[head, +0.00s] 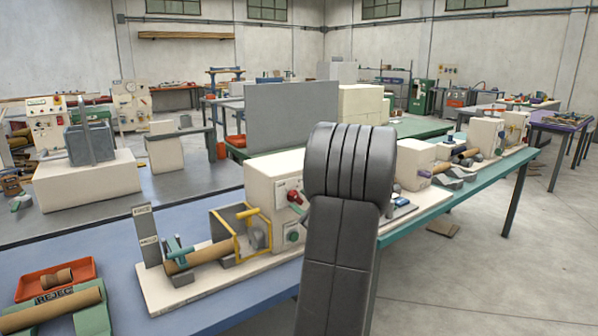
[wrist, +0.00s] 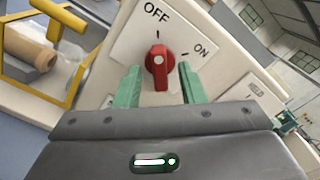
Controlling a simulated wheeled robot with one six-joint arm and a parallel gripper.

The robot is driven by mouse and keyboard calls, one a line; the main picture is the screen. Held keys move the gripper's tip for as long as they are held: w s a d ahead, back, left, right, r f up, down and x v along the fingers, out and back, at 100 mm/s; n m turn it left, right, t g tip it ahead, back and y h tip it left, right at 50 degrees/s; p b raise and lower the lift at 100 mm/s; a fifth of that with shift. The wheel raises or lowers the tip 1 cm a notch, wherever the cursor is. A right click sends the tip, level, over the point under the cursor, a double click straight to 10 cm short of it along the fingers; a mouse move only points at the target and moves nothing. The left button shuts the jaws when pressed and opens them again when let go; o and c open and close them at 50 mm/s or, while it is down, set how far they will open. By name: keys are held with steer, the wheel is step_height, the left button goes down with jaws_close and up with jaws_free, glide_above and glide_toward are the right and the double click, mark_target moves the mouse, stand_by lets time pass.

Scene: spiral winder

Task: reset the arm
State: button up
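In the wrist view a red rotary knob (wrist: 158,66) sits on a white plate (wrist: 122,46) marked OFF and ON. Its grip stands upright in that view, nearly in line with the tick below OFF. My gripper (wrist: 160,80) has two green fingers, one on each side of the knob, with small gaps to it. It is open and holds nothing. In the head view my dark arm stands in front of the winder's cream housing (head: 265,184) and hides my gripper. A red knob (head: 295,197) shows just left of the arm.
A yellow guard frame (head: 236,232) surrounds part of the winder, left of the housing; it also shows in the wrist view (wrist: 72,50). A brown tube (head: 200,257) extends left of it. A red tray (head: 55,279) lies at lower left. Open floor (head: 500,240) is at right.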

steer(key=b+v, duration=0.1)
steer(key=v, duration=1.2)
steer(key=p+x, duration=0.1)
steer(key=x, duration=1.2)
steer(key=shift+w+a, duration=0.15)
steer(key=shift+r+p, duration=0.2)
steer(key=shift+p, duration=0.55)
steer(key=shift+m+p, duration=0.7)
steer(key=shift+p, duration=0.2)
steer(key=m+p, duration=0.3)
steer(key=p, duration=0.4)
steer(key=shift+m+p, duration=0.35)
steer(key=shift+m, duration=0.05)
steer(key=m+p, duration=0.4)
steer(key=p, duration=0.4)
steer(key=b+v, duration=0.2)
steer(key=v, duration=0.7)
steer(key=shift+s+d+f+b, duration=0.2)
steer(key=shift+s+d+b, duration=0.05)
steer(key=shift+b, duration=0.15)
steer(key=shift+a, duration=0.1)
